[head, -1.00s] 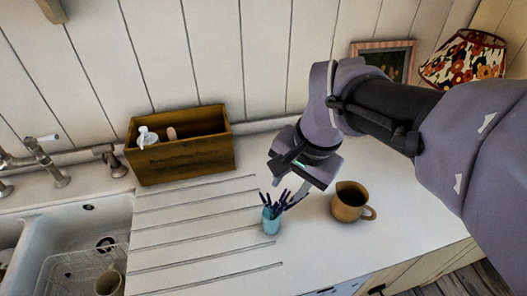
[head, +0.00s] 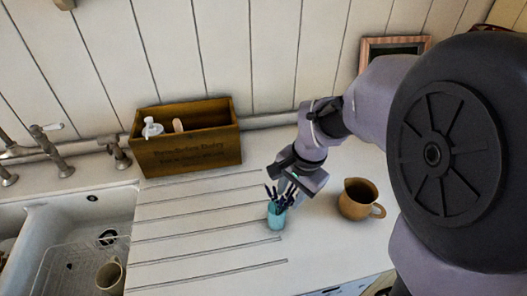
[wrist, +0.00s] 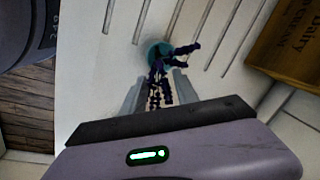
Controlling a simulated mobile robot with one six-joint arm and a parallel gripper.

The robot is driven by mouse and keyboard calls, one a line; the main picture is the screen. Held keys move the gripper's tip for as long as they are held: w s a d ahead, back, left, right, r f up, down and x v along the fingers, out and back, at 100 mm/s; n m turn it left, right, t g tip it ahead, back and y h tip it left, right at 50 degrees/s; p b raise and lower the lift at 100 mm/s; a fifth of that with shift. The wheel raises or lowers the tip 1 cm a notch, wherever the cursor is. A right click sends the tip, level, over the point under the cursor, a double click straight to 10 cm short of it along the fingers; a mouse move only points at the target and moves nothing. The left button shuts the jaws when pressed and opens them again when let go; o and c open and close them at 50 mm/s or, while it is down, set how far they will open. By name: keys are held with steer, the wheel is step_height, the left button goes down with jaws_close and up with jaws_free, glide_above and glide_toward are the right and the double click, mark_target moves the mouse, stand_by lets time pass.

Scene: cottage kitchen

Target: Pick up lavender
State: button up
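The lavender (head: 283,196) is a small bunch of dark purple sprigs standing in a small teal vase (head: 276,218) on the white counter. In the wrist view the lavender (wrist: 158,82) reaches from the teal vase (wrist: 155,50) toward my gripper, and its stems lie between the two grey fingers. My gripper (head: 284,190) is at the sprigs, just above the vase. In the wrist view my gripper (wrist: 158,88) has its fingers apart, one on each side of the sprigs. Contact between fingers and sprigs cannot be made out.
A brown jug (head: 357,200) stands right of the vase. A wooden box (head: 188,158) with a white pump bottle (head: 152,128) stands at the back left. A sink (head: 60,222) with a rack and mug (head: 110,277) is at left. The grooved counter left of the vase is clear.

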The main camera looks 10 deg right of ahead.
step_height(320, 180, down, 2)
steer(key=shift+w+a+f, duration=0.1)
steer(key=shift+w, duration=0.05)
steer(key=shift+r, duration=0.2)
jaws_close()
